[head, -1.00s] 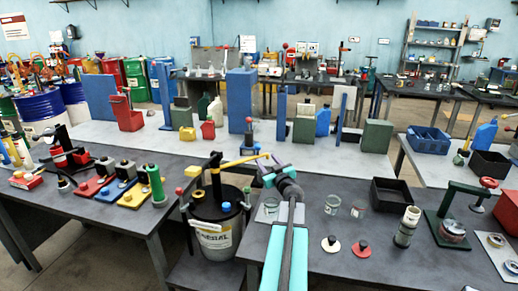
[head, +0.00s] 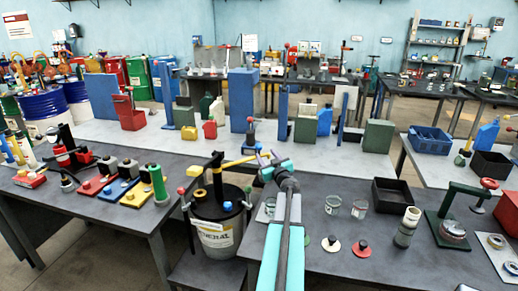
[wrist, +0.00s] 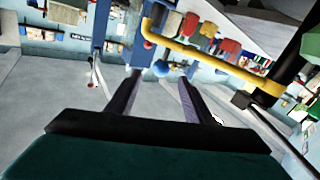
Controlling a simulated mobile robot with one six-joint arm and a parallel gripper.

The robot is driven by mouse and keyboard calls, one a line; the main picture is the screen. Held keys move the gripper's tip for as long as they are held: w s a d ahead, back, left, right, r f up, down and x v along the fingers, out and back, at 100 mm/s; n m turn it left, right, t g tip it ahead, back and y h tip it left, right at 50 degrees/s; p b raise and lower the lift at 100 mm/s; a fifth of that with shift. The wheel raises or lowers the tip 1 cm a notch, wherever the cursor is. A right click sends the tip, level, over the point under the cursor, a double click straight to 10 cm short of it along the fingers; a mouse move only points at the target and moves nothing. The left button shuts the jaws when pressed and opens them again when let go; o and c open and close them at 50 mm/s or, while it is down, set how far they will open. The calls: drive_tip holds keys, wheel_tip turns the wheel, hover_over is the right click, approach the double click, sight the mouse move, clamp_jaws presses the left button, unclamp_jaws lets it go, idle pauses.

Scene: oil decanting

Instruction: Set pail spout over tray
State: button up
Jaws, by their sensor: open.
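The pail (head: 216,238) is a grey drum with a dark lid and a pale label, standing low between two tables. A black pump on its lid carries a yellow spout (head: 238,161), which reaches right toward my gripper (head: 272,158). In the wrist view the spout (wrist: 205,55) crosses above the fingers, ending in a downturned tip. My gripper, also in the wrist view (wrist: 159,78), is open with nothing between its fingers. Whether it touches the spout I cannot tell. A black open tray (head: 390,207) stands on the right-hand table, right of my arm.
Glass beakers (head: 333,204) stand on the right-hand table (head: 375,265) beside my arm. Small knobbed discs (head: 332,243), a pale cylinder (head: 408,226) and a green press (head: 455,215) are also there. The left table holds coloured blocks (head: 122,190).

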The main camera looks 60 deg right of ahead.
sight(261, 149)
drive_tip(key=shift+p+x, duration=0.95)
drive_tip(key=shift+x, duration=3.55)
